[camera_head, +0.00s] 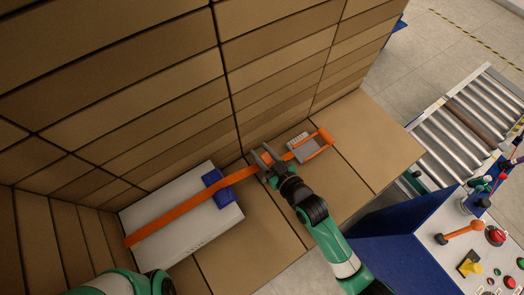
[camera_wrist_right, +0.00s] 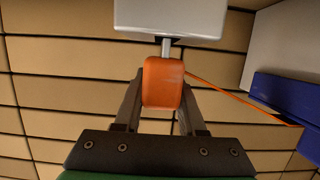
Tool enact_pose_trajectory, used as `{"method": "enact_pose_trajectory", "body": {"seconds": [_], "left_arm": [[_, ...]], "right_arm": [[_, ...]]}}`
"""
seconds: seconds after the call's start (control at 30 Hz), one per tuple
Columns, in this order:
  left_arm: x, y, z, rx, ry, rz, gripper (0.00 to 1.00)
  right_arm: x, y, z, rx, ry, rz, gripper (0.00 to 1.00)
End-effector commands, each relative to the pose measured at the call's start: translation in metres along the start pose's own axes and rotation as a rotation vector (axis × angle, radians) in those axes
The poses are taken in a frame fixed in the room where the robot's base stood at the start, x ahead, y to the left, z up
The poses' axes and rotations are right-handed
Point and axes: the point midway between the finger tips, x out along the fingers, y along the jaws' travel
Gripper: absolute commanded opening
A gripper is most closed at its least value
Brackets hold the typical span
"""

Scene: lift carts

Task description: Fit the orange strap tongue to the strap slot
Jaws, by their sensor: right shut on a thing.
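The orange strap tongue (camera_wrist_right: 162,84) is an orange block with a thin metal tip in the right wrist view. My right gripper (camera_wrist_right: 162,78) is shut on it, one dark finger on each side. The metal tip reaches the dark opening at the lower edge of a grey block (camera_wrist_right: 170,16), which appears to hold the strap slot; how deep the tip sits is unclear. In the head view my right gripper (camera_head: 267,158) is beside the grey buckle (camera_head: 303,149). The orange strap (camera_head: 180,208) runs from the left toward it. My left gripper is out of view.
A white box (camera_head: 180,235) with a blue corner piece (camera_head: 218,188) lies under the strap. Stacked cardboard boxes (camera_head: 120,90) form a wall behind. A roller conveyor (camera_head: 460,125) and a control panel (camera_head: 465,250) with buttons and levers stand at right.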

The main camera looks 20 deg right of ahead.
Motion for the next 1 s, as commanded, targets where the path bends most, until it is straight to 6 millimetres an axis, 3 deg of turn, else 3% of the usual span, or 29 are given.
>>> {"method": "enact_pose_trajectory", "body": {"seconds": [0.43, 0.47, 0.6, 0.63, 0.87, 1.0], "left_arm": [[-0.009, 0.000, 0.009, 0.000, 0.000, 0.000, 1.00], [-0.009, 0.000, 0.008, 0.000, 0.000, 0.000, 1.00], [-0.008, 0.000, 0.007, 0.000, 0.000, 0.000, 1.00], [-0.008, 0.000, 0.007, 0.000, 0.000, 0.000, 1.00], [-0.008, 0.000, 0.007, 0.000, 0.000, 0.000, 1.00], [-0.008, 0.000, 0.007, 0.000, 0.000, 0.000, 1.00]], "right_arm": [[0.004, 0.000, 0.014, 0.000, 0.001, 0.000, 0.00], [0.004, 0.000, 0.013, 0.000, 0.002, 0.000, 0.43], [0.004, 0.000, 0.012, 0.000, 0.001, 0.000, 0.68], [0.004, 0.000, 0.012, 0.000, 0.001, 0.000, 0.74], [0.004, 0.000, 0.013, 0.000, 0.000, 0.000, 0.76], [0.004, 0.000, 0.013, 0.000, 0.000, 0.000, 1.00]]}}
